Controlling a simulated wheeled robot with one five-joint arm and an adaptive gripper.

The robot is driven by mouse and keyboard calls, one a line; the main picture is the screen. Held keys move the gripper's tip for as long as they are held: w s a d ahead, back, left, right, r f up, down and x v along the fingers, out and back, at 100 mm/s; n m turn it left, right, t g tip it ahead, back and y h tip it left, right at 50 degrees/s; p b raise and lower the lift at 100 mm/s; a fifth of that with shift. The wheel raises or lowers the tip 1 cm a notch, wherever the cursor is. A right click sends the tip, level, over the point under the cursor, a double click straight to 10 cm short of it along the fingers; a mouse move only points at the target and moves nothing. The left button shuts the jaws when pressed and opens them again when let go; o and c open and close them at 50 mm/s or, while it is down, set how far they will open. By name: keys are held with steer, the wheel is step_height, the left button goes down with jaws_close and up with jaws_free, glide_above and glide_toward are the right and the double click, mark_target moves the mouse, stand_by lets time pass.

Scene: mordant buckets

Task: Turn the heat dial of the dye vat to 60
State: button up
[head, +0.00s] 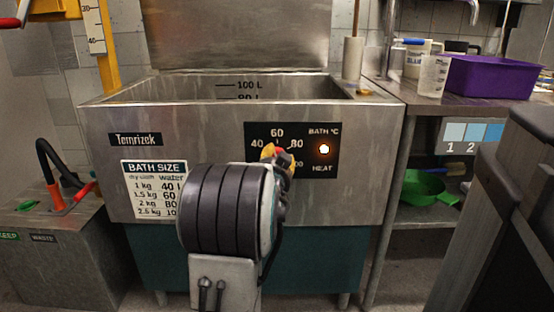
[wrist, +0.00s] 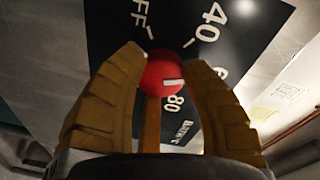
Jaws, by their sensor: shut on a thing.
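The dye vat (head: 215,125) is a steel tub on a teal base, straight ahead of me. Its black heat panel (head: 257,130) carries 40, 60, 80 and 100 marks. My gripper (head: 277,156) is at this panel, with yellow fingertips. In the wrist view, my gripper (wrist: 166,62) has one finger on each side of the red heat dial (wrist: 163,76) and is shut on it. A short white mark shows on the dial's face, right of its middle there. The number it points at cannot be told, as a finger hides part of the scale.
A bath size chart (head: 155,188) is on the vat front. A counter with a purple bin (head: 494,77) and a jug (head: 433,75) stands right. A steel waste unit (head: 60,240) stands left.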

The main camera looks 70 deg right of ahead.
steer(key=shift+w+m, duration=0.1)
steer(key=shift+m, duration=0.5)
steer(key=shift+r, duration=0.1)
steer(key=o, duration=1.2)
steer(key=shift+a, duration=0.1)
steer(key=v, duration=1.1)
steer(key=shift+a, duration=0.4)
steer(key=shift+r, duration=0.1)
